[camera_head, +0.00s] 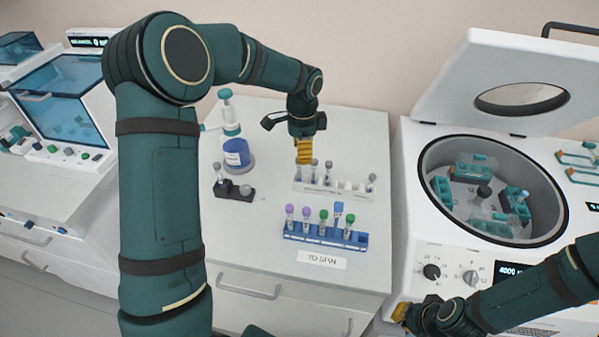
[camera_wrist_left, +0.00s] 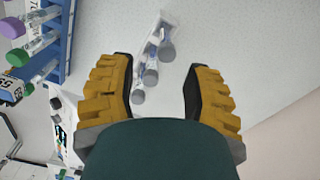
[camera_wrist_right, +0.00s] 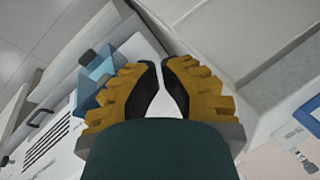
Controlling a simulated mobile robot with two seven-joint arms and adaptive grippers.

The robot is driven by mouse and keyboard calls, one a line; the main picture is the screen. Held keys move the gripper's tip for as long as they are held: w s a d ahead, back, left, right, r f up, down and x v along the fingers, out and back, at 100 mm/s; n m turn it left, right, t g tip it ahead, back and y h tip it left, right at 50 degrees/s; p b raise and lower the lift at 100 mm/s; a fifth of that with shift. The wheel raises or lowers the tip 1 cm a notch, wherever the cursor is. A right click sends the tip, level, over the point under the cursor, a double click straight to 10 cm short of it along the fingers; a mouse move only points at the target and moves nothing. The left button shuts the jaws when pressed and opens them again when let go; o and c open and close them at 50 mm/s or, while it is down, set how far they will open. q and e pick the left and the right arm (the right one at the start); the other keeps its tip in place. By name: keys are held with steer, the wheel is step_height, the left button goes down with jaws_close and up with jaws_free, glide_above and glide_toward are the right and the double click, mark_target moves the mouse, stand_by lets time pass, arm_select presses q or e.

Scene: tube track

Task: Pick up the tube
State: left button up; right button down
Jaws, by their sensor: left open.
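My left gripper (camera_head: 304,152) hangs open and empty over the left end of a white rack (camera_head: 345,188). My right gripper (camera_head: 401,312) is low by the centrifuge front. In the right wrist view its fingertips (camera_wrist_right: 161,64) are close together with a narrow gap and nothing between them.
A blue rack (camera_head: 325,236) with purple-, green- and blue-capped tubes stands in front of the white rack. A dark holder (camera_head: 235,192) and a blue-labelled bottle (camera_head: 237,155) are at left. The open centrifuge (camera_head: 425,220) is at right.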

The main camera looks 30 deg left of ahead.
mark_target(299, 173)
arm_select(q)
steer(key=f, duration=0.3)
steer(key=a+f, duration=0.1)
steer(key=f, duration=0.1)
steer(key=shift+f, duration=0.35)
steer(key=shift+w+f, duration=0.1)
steer(key=shift+f, duration=0.35)
jaws_close()
